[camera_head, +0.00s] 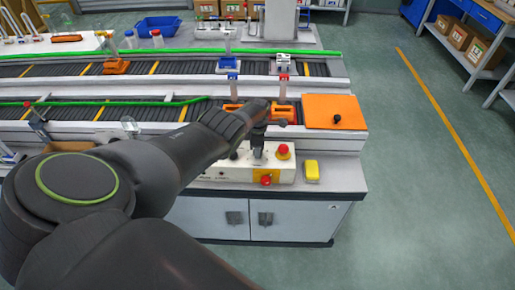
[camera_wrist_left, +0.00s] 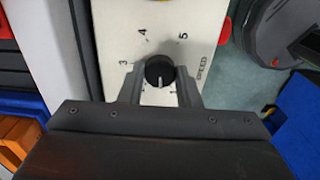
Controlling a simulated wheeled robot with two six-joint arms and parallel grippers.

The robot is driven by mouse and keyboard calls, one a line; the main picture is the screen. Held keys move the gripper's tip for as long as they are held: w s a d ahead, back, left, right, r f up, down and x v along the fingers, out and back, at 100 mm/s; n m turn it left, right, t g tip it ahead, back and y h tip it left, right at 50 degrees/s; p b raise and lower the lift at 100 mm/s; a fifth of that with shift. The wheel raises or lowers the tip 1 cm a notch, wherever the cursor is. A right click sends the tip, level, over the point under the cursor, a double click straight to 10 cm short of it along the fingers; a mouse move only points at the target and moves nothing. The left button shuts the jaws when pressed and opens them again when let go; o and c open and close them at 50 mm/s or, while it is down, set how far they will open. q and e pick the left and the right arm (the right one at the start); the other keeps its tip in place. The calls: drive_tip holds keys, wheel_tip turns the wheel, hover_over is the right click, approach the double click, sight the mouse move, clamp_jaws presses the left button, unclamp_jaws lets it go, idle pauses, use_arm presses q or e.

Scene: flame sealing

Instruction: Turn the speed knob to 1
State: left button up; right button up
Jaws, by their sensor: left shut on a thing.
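The speed knob (camera_wrist_left: 159,69) is round and black, on a white panel (camera_wrist_left: 150,20) in the left wrist view. Its white pointer line points down in the picture, toward my gripper's body. The marks 3, 4 and 5 and the word SPEED show around it. A small mark that looks like a 1 shows just below and right of the pointer, partly covered. My left gripper (camera_wrist_left: 160,84) is shut on the knob, one finger on each side. In the head view the left gripper (camera_head: 257,150) reaches down onto the white control box (camera_head: 216,171). My right gripper is not in view.
A red button (camera_head: 283,150) stands on the box right of the gripper, and another red button (camera_head: 265,180) is on its front. A yellow block (camera_head: 312,171) sits to the right. An orange plate (camera_head: 334,112) and conveyors (camera_head: 60,115) lie behind.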

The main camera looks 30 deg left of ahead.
use_arm(q)
drive_tip(key=shift+w+r+n, duration=0.1)
drive_tip(key=shift+n, duration=2.1)
drive_tip(key=o, duration=1)
drive_tip(key=shift+c, duration=0.2)
